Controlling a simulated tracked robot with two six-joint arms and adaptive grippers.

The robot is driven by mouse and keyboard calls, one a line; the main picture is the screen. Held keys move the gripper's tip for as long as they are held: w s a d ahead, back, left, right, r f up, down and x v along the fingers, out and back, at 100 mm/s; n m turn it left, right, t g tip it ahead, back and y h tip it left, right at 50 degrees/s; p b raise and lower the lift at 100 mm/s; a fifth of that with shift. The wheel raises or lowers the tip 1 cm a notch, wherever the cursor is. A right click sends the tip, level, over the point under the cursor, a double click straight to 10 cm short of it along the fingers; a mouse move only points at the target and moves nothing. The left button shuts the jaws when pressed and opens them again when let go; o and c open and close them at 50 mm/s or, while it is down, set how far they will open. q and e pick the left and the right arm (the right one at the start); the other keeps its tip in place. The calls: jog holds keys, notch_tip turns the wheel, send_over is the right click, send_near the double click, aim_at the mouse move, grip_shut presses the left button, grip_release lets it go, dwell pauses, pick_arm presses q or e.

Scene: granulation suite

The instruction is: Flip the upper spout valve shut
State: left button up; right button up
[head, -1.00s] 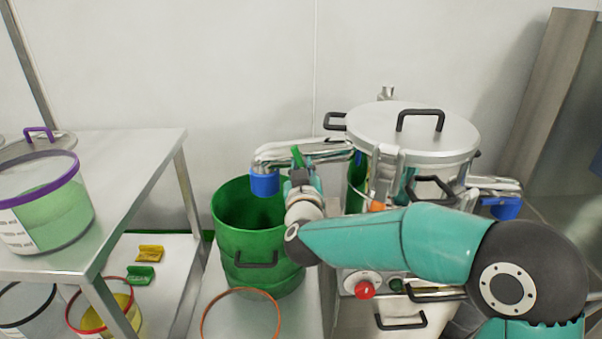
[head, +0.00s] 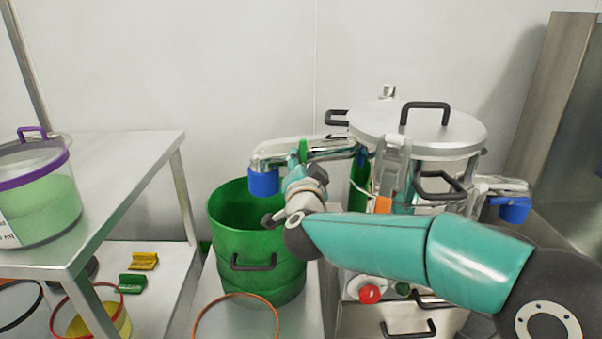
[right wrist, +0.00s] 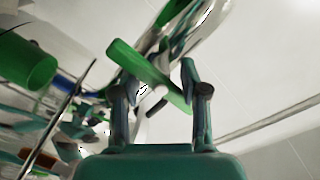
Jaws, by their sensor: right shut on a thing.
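The upper spout (head: 318,148) is a shiny metal pipe running left from the lidded steel vessel (head: 420,130), with a blue end (head: 264,181) pointing down over a green bucket. Its valve lever is a green handle (head: 303,151), standing about upright on the pipe. My right gripper (head: 303,174) is just below the pipe and shut on this lever. In the right wrist view, the green lever (right wrist: 147,72) runs slantwise between the fingers (right wrist: 155,82), with the shiny pipe behind it. My forearm hides part of the vessel's lower front. My left gripper is not in view.
The green bucket (head: 226,243) stands open below the spout. A second spout with a blue end (head: 514,210) is at the vessel's right. A red button (head: 370,294) sits under my arm. A steel shelf (head: 110,170) with a purple-rimmed tub (head: 42,205) is at left.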

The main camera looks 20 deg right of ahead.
jog(key=o, duration=0.5)
jog(key=m+b, duration=0.2)
jog(key=m, duration=0.2)
jog(key=shift+a, duration=0.15)
jog(key=shift+c, duration=0.2)
jog(key=shift+o, duration=0.2)
jog(key=shift+f, duration=0.1)
jog(key=o, duration=1.2)
jog(key=shift+w+f, duration=0.1)
jog(key=shift+o, duration=0.2)
jog(key=shift+s+r, duration=0.2)
jog(key=shift+s, duration=0.05)
jog(key=v, duration=1.1)
jog(key=shift+s, duration=0.35)
jog(key=shift+a, duration=0.15)
